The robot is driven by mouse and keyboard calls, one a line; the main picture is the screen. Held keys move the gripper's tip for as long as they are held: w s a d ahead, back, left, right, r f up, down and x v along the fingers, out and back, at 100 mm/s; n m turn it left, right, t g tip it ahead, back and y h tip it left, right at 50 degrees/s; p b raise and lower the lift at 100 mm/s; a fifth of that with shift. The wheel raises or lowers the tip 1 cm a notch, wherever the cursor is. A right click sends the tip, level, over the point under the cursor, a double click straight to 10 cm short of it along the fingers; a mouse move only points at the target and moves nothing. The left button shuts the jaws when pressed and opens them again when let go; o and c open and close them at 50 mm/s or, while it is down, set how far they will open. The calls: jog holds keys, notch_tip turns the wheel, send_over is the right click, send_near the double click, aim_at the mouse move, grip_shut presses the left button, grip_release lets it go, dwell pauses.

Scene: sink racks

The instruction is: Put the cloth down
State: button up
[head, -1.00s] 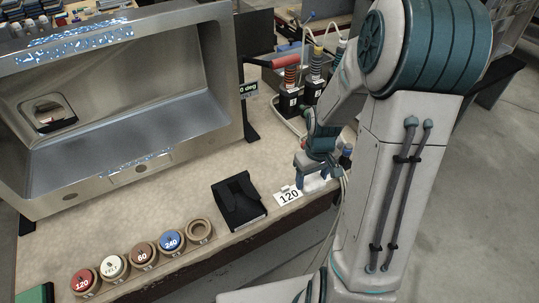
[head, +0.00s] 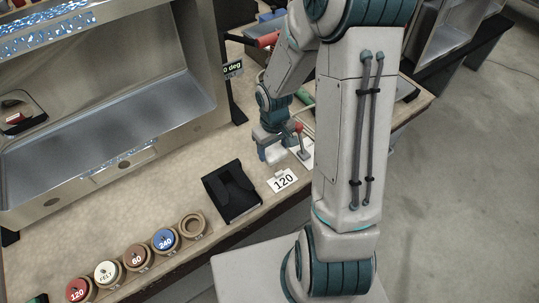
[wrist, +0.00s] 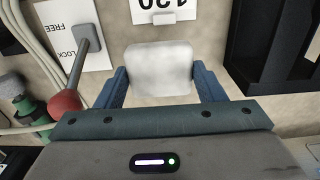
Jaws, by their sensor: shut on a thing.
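The cloth (wrist: 160,68) is a whitish, rounded square pad between the blue fingers in the wrist view. My gripper (wrist: 161,85) is shut on it. The cloth shows there only as a small pale patch low between the fingers. I cannot tell whether it touches the bench top. The card also shows at the top edge of the wrist view (wrist: 165,9).
A red-knobbed lever (wrist: 65,100) stands close beside my gripper, by a FREE/LOCK sheet (wrist: 72,30). A black holder (head: 231,192) lies left of the card. Several numbered round pieces, one blue (head: 165,240), line the front edge. A metal sink cabinet (head: 110,150) stands behind.

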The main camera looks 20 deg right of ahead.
aim_at(268, 156)
jog(key=shift+w+a+f, duration=0.4)
jog(key=shift+a+f, duration=0.05)
jog(key=shift+a, duration=0.2)
jog(key=shift+f, duration=2)
jog(key=shift+f, duration=0.15)
jog(key=o, duration=0.9)
jog(key=shift+w, duration=0.1)
